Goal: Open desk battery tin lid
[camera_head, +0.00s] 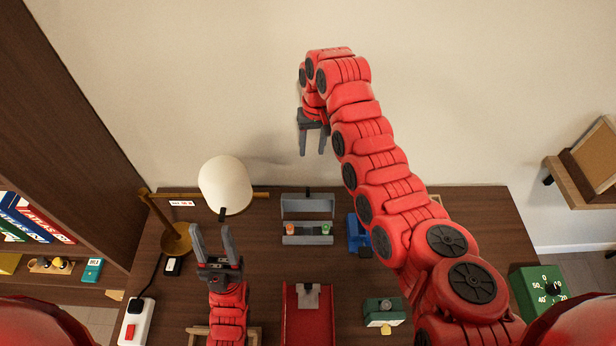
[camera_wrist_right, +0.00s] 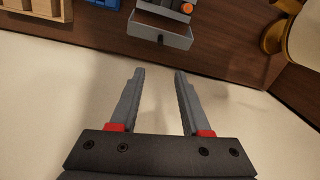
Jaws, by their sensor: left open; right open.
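The grey battery tin (camera_head: 307,239) stands at the back middle of the desk, with an orange and a green item showing inside. Its lid (camera_head: 308,208) stands raised at the back edge, swung open. The lid also shows in the right wrist view (camera_wrist_right: 160,30), with the orange item beyond it. My right gripper (camera_head: 313,152) is open and empty, above and behind the tin against the wall, fingers pointing down. Its fingers (camera_wrist_right: 159,72) are apart from the lid. My left gripper (camera_head: 211,230) is open and empty, left of the tin and near the lamp.
A lamp with a white shade (camera_head: 225,185) stands left of the tin. A blue object (camera_head: 357,234) sits just right of it. A red tray (camera_head: 308,318), a green box (camera_head: 383,312) and a white power strip (camera_head: 136,322) lie nearer. My right arm spans the desk's right side.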

